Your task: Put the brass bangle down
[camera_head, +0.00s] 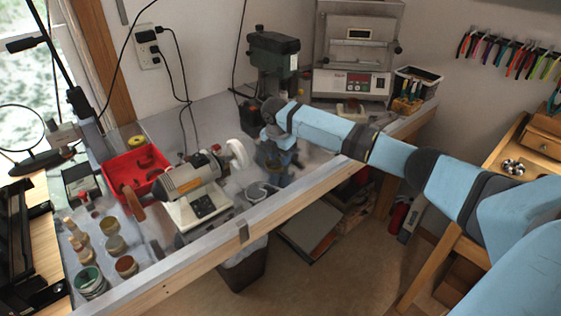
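My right arm reaches in from the right over the workbench (330,168). My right gripper (272,166) points down over the bench between the polishing motor and the drill press. It is small and dark against the clutter, so I cannot tell whether its fingers are open or shut. I cannot make out the brass bangle; it may be hidden at the gripper. A pale round ring-like dish (258,191) lies on the bench just below the gripper. My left gripper is not in view.
A polishing motor (192,180) with a white wheel and a red tray (137,170) stand to the left. Several jars line the left front. A green drill press (273,58) and a cabinet with a red display (352,83) stand behind. Some bare bench shows along the front edge.

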